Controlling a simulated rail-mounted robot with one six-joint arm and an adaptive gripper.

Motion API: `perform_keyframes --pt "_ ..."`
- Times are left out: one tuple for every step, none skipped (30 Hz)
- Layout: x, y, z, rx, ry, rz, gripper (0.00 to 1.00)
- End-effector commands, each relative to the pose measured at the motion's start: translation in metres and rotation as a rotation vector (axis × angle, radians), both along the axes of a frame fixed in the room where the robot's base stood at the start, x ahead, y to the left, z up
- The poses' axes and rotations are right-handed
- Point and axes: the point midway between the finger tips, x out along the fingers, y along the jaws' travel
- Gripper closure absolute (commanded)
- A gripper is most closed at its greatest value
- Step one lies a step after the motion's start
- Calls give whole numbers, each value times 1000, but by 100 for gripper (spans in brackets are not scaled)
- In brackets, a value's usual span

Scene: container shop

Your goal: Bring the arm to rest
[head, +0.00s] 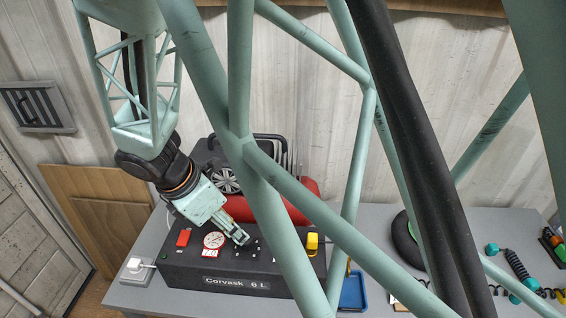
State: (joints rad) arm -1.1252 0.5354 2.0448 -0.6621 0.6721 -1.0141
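My gripper (243,238) hangs at the end of my pale green arm, left of the middle in the head view. It points down and to the right over the top of a black box labelled "Corvask 6 L" (185,276). The fingertips are close above the box's top panel, right of a round white gauge (214,240). I cannot tell whether they touch it. The fingers are small and dark here, so their opening is unclear. I see nothing held between them.
A red block (183,238) and a yellow part (312,243) are on the box. Behind it stands a machine with a red body (309,188). A blue tray (352,292) and coiled cable tool (519,266) lie right on the grey table (482,222). My green struts block much of the view.

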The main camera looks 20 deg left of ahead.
Motion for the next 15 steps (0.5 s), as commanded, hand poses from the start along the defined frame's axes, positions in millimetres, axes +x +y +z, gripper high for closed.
perform_keyframes --pt "0 0 -1 -1 0 0 63" --pt "0 -1 -1 -2 1 -1 63" --pt "0 -1 -2 -2 1 -1 63" --pt "1 -1 -2 -2 1 -1 63" --pt "1 -1 -2 -2 1 -1 63" --pt "1 -2 -2 -1 1 -4 63" --pt "2 -3 -1 0 0 -10 63" --pt "4 -4 -1 1 -1 -17 63" --pt "6 -7 0 5 -1 -29 63" --pt "8 -9 1 8 -2 -40 63" --pt "10 -12 3 10 -4 -53 63" --pt "14 -17 5 16 -7 -74 63" --pt "17 -21 6 22 -8 -93 63" --pt "20 -25 8 26 -10 -112 63" --pt "25 -31 11 35 -13 -142 63"
